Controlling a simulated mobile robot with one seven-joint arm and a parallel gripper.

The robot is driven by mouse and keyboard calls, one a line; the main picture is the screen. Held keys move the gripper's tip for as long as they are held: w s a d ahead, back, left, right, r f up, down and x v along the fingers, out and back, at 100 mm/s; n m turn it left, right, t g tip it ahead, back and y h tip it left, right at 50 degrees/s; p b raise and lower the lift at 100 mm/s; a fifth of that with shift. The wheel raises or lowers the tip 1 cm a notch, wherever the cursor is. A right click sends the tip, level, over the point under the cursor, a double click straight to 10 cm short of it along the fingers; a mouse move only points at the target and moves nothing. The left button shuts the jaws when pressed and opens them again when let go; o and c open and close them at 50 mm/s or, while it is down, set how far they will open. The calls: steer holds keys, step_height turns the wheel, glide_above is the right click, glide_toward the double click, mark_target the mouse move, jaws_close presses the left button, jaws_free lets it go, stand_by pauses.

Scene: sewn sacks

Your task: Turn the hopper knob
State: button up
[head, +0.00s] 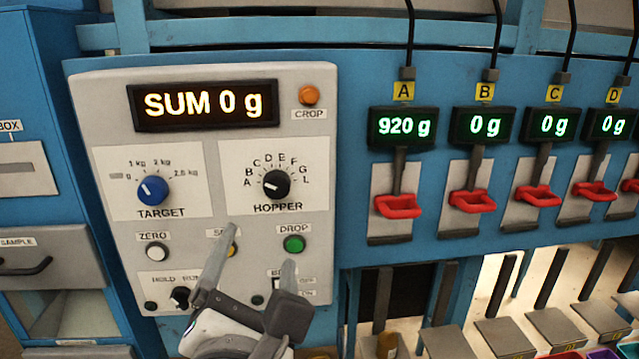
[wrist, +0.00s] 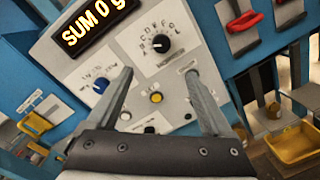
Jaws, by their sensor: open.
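The hopper knob (head: 276,184) is a round black dial with a white pointer mark, on a pale plate lettered A to G and L. Its pointer is turned to the left, towards A. It also shows in the wrist view (wrist: 160,43), above and beyond the fingertips. My gripper (head: 260,246) is open and empty, in front of the panel and below the knob, apart from it. In the wrist view the two fingers (wrist: 158,75) stand wide apart, with a yellow button between them.
The grey panel (head: 90,110) carries a display reading SUM 0 g, a blue target knob (head: 153,190), a green drop button (head: 293,244) and a white zero button (head: 157,252). To the right, red levers (head: 398,206) stick out below small displays; A reads 920 g.

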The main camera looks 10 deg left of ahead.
mark_target(276, 189)
steer(key=w, duration=0.5)
steer(key=w+a+p, duration=0.1)
steer(key=w, duration=0.5)
steer(key=w+a+p, duration=0.1)
steer(key=w, duration=0.4)
steer(key=shift+w+a, duration=0.1)
steer(key=shift+w, duration=0.25)
jaws_close()
steer(key=shift+f+n+b, duration=0.25)
steer(key=shift+n+b, duration=0.45)
steer(key=shift+n, duration=0.3)
steer(key=shift+r+n+b, duration=0.15)
steer(key=shift+n+b, duration=0.5)
steer(key=shift+n, duration=0.95)
jaws_free()
